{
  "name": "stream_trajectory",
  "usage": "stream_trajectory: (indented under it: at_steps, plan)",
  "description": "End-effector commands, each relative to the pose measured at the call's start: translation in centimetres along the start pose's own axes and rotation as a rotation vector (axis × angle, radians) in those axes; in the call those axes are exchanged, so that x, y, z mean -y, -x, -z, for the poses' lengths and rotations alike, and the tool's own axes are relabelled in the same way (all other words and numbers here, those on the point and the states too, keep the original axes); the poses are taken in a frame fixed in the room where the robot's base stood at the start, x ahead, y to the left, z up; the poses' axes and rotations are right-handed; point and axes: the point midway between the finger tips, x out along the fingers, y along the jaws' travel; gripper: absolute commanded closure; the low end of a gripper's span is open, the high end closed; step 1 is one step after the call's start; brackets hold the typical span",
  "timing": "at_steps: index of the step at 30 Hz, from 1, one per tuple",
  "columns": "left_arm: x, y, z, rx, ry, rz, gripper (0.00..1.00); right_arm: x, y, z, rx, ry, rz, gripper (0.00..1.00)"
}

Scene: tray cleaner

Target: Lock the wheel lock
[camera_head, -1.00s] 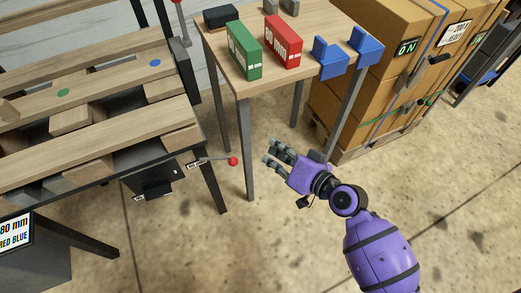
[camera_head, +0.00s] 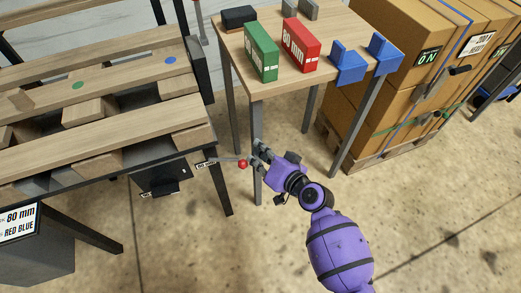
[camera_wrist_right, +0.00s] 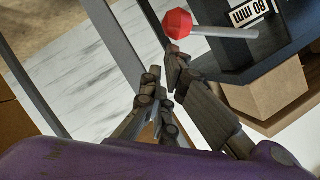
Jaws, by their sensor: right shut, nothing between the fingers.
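The lever of the wheel lock, a thin metal rod with a red ball knob (camera_head: 243,164), sticks out to the right from the side of the pallet stand. The red knob (camera_wrist_right: 177,23) also shows at the top of the right wrist view, with its rod running right. My right gripper (camera_head: 257,151) is just right of the knob, its fingertips very near it. In the wrist view the right gripper (camera_wrist_right: 164,82) is shut and empty; one fingertip lies just below the knob, and contact cannot be told. My left gripper is not in view.
A wooden side table (camera_head: 290,90) behind the gripper carries green (camera_head: 262,52), red (camera_head: 301,45) and blue (camera_head: 347,64) blocks; its front leg (camera_head: 257,115) is close by. The slatted pallet (camera_head: 130,137) is on the left. Floor is open at front right.

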Motion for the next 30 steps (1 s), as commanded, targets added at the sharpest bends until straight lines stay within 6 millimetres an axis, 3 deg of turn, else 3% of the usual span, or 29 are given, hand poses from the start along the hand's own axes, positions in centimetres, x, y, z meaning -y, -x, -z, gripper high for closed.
stream_trajectory:
  at_steps: [8, 23, 30]
  plan:
    - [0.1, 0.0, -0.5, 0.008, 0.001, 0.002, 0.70, -0.1, 0.0, -0.1, 0.001, -0.006, 0.003, 1.00]
    - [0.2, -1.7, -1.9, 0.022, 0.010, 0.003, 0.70, -0.9, -0.5, -1.2, 0.002, -0.084, 0.040, 1.00]
    - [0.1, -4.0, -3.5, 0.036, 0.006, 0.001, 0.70, -2.0, -1.2, -2.7, 0.005, -0.173, 0.079, 1.00]
